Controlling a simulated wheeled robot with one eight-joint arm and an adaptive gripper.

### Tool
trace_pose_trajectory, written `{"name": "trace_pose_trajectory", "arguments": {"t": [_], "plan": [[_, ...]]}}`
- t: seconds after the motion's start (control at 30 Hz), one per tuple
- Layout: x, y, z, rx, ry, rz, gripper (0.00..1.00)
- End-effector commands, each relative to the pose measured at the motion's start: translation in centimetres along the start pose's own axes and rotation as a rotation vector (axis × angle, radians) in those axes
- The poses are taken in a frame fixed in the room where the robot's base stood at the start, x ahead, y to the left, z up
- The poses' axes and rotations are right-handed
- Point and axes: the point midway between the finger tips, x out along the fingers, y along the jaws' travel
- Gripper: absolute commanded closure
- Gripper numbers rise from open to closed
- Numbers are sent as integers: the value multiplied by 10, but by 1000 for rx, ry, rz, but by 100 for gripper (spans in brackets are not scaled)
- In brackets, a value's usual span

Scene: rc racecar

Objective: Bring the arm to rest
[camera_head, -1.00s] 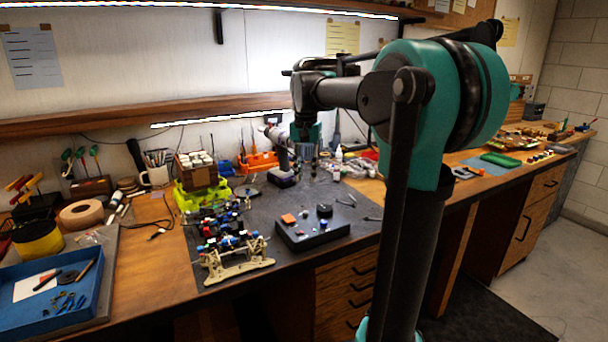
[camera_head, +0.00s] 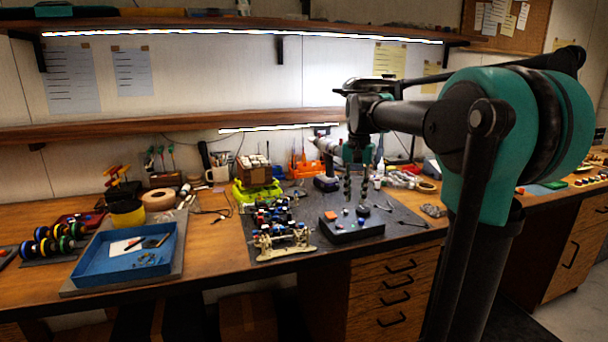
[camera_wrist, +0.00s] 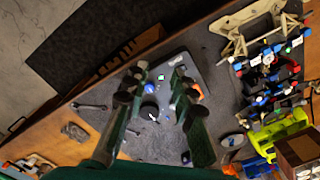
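My gripper (camera_head: 355,182) hangs fingers-down at the end of my raised, bent arm, over the back part of the dark mat on the workbench. In the wrist view its two fingers (camera_wrist: 155,88) stand apart with nothing between them, so it is open and empty. The black control box (camera_head: 352,227) with an orange block and a dark knob lies below and in front of it. The box also shows past the fingers in the wrist view (camera_wrist: 187,68). The racecar chassis (camera_head: 284,240) stands to the left on the mat.
A blue tray (camera_head: 88,268), a tape roll (camera_head: 159,199) and a yellow-green holder (camera_head: 246,192) stand to the left. An orange rack (camera_head: 308,169) is behind. A shelf (camera_head: 170,127) runs along the wall. Wrenches lie at the mat's right side.

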Motion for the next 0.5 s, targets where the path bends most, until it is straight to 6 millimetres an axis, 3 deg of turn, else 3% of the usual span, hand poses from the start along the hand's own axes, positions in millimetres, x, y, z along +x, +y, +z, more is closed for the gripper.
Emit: {"name": "trace_pose_trajectory", "arguments": {"t": [0.27,0.5], "plan": [[23,9,9,-34,26,-15,75],[59,24,26,-90,69,-35,75]]}}
